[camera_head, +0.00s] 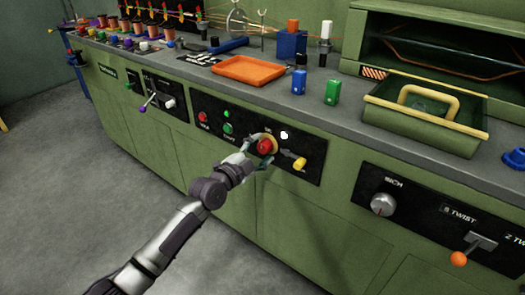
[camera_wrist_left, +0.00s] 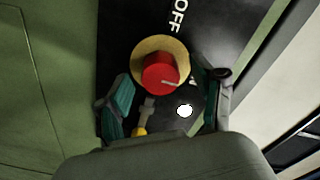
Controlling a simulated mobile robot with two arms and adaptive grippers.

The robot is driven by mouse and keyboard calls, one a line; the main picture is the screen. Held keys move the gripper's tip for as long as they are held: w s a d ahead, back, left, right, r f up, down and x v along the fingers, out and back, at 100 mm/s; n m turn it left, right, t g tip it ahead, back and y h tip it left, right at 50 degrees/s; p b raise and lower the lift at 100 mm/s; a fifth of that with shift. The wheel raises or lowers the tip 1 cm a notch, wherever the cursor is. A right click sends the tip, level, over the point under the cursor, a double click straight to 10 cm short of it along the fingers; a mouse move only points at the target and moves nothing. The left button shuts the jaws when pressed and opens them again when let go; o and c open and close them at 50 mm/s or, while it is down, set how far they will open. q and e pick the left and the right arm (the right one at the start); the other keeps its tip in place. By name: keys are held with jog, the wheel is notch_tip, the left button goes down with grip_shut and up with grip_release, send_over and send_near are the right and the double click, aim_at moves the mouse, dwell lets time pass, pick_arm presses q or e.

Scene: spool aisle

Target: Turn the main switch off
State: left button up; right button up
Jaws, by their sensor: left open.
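The main switch is a red round knob (camera_head: 264,146) on a yellow ring, set in a black panel on the green bench front. In the left wrist view the red knob (camera_wrist_left: 160,74) has a pale pointer line pointing right, towards a mostly hidden label. The word OFF (camera_wrist_left: 178,15) is printed above the knob in that view. My left gripper (camera_head: 256,155) is open, with its teal fingers on either side of the knob. Whether the fingers touch it, I cannot tell. My right gripper is not in view.
A bright white round spot (camera_head: 284,135) lies beside the switch, and a yellow-tipped lever (camera_head: 299,164) is to its right. Red (camera_head: 202,117) and green (camera_head: 228,115) buttons are to the left. The bench top above holds an orange tray (camera_head: 248,71). The floor at left is clear.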

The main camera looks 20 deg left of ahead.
pick_arm(q)
jog(key=shift+w+d, duration=0.15)
jog(key=shift+w, duration=0.25)
jog(key=shift+c, duration=0.2)
jog(key=c, duration=1.1)
